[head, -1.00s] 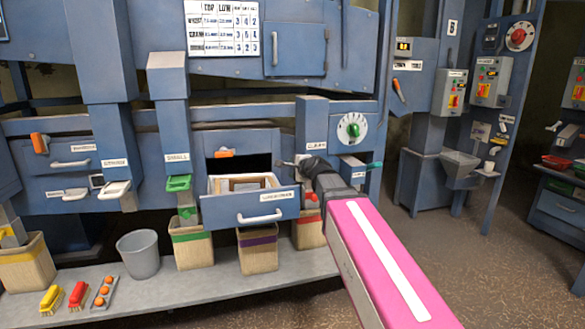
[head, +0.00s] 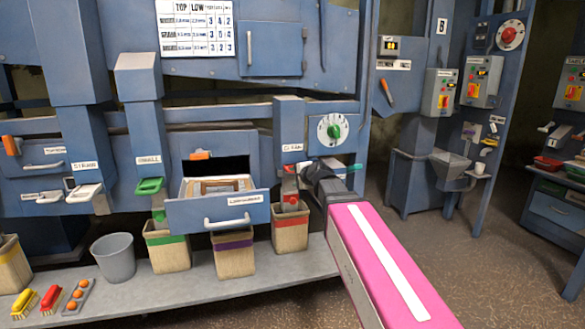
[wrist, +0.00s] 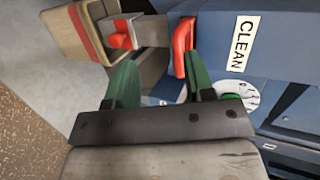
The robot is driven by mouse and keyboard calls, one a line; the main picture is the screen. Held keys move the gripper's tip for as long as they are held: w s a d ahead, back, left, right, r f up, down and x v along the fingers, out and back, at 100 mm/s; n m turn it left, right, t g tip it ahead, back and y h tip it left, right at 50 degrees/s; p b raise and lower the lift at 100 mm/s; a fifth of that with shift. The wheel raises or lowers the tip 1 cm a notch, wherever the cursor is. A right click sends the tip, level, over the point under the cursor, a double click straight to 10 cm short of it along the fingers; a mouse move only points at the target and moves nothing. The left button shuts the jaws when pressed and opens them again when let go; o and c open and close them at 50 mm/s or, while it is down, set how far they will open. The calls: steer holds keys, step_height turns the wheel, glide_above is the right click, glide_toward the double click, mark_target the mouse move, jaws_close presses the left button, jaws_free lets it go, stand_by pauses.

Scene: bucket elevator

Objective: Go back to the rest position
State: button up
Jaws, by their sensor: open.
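My gripper (head: 326,168) is at the end of my pink arm in the head view, in front of the blue machine, just right of the CLEAN spout (head: 289,135). Its green fingers are spread apart and empty in the wrist view (wrist: 160,78). The spout's red lever (wrist: 183,45) shows beyond the fingers there, and I cannot tell how close it is. The fingers are partly hidden by the wrist in the head view.
An open drawer (head: 218,211) juts out left of my gripper. Bins with a red band (head: 290,232) and a purple band (head: 233,262) stand on the low shelf (head: 190,290). A grey hopper (head: 452,165) stands at right. Open floor lies to the right.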

steer(key=s+d+f+n+g+h, duration=0.2)
steer(key=s+d+f+n+g, duration=0.2)
steer(key=s+f, duration=0.4)
steer(key=s+d+f+n+g+h, duration=0.2)
steer(key=s+d+f+n+g, duration=0.2)
steer(key=f, duration=0.9)
steer(key=s+d+f+n+g+h, duration=0.2)
steer(key=s+d+f+n+g, duration=0.1)
steer(key=s+d+f, duration=0.6)
step_height(320, 180, down, 2)
steer(key=s+n, duration=0.1)
steer(key=s, duration=0.1)
steer(key=shift+s+d+f+n+g, duration=0.25)
steer(key=shift+s+n+g, duration=0.05)
steer(key=shift+n+g, duration=0.1)
